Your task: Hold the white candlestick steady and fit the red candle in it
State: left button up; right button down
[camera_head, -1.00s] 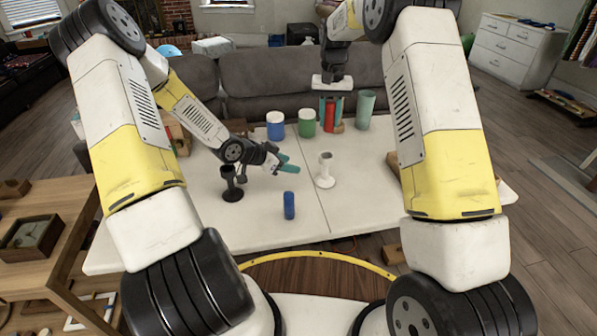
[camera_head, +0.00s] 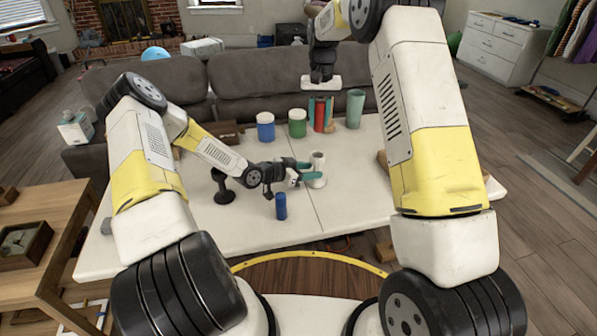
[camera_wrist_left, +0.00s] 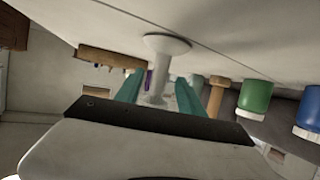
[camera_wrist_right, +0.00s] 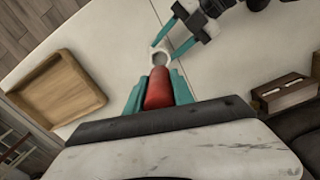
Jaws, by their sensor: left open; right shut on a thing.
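The white candlestick (camera_head: 317,168) stands upright on the white table. My left gripper (camera_head: 309,170) is open at it. In the left wrist view, the candlestick (camera_wrist_left: 160,72) lies between the two teal fingers (camera_wrist_left: 157,88), with a gap to them. The red candle (camera_head: 319,115) is upright in my right gripper (camera_head: 320,108), behind the candlestick in the head view. The right wrist view shows the candle (camera_wrist_right: 158,88) between the teal fingers (camera_wrist_right: 158,92), and the candlestick's open top (camera_wrist_right: 160,56) just beyond it. The candle's lower end is apart from the candlestick in the head view.
A blue candle (camera_head: 280,206) and a black candlestick (camera_head: 222,188) stand left of the white candlestick. Blue (camera_head: 265,127) and green (camera_head: 297,123) jars and a teal cup (camera_head: 355,108) stand at the back. A wooden tray (camera_wrist_right: 60,88) lies on the table.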

aim_at(317, 170)
pick_arm(q)
jog(key=shift+x, duration=1.6)
grip_shut()
pick_arm(e)
jog(key=shift+m, duration=0.3)
jog(key=shift+f, duration=2.25)
